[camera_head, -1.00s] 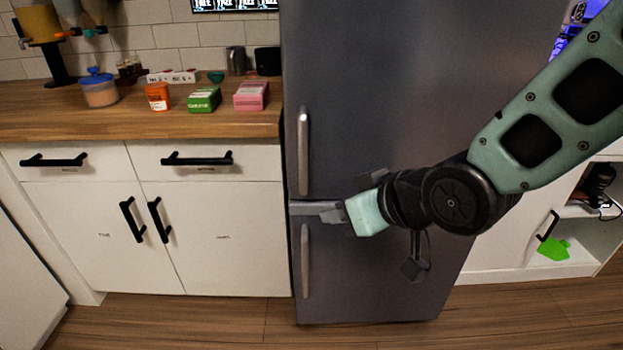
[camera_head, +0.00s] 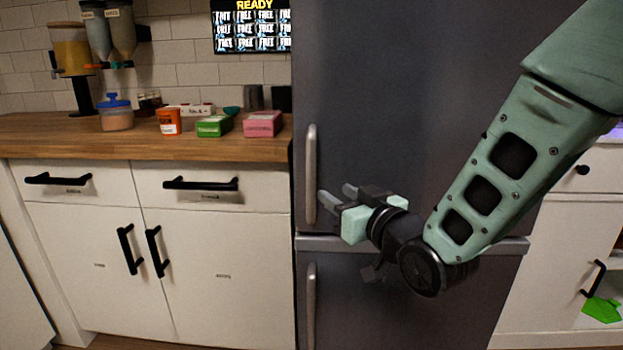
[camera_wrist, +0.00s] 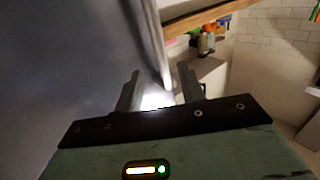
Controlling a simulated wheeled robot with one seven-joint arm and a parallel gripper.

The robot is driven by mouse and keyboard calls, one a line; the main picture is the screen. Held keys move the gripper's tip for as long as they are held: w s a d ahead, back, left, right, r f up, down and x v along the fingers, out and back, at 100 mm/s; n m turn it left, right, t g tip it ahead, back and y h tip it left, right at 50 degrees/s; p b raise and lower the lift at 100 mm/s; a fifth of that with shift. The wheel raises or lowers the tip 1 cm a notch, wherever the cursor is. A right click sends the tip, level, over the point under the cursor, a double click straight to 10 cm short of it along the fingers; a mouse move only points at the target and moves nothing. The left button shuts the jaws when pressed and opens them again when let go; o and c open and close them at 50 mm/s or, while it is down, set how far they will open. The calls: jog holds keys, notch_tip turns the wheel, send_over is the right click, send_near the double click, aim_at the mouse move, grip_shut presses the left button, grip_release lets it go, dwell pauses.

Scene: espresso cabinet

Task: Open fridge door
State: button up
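The dark grey fridge has a large upper door (camera_head: 420,100) and a lower door (camera_head: 400,310), both closed. The upper door's vertical metal handle (camera_head: 311,175) is on its left edge, and the lower handle (camera_head: 311,295) is below it. My gripper (camera_head: 335,198) is just right of the upper handle's lower part, pointing toward it. In the wrist view, the fingers (camera_wrist: 160,92) are spread apart, with the lower end of the handle (camera_wrist: 158,50) showing between or just beyond them. I see no grip on the handle; contact cannot be told.
A wooden counter (camera_head: 60,135) with white drawers and cabinets stands left of the fridge. Small boxes (camera_head: 262,124) and jars sit on it. A white cabinet (camera_head: 560,225) with a green item (camera_head: 602,309) is at the right.

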aim_at(314, 179)
jog(key=x, duration=1.1)
jog(key=shift+d, duration=0.1)
grip_shut()
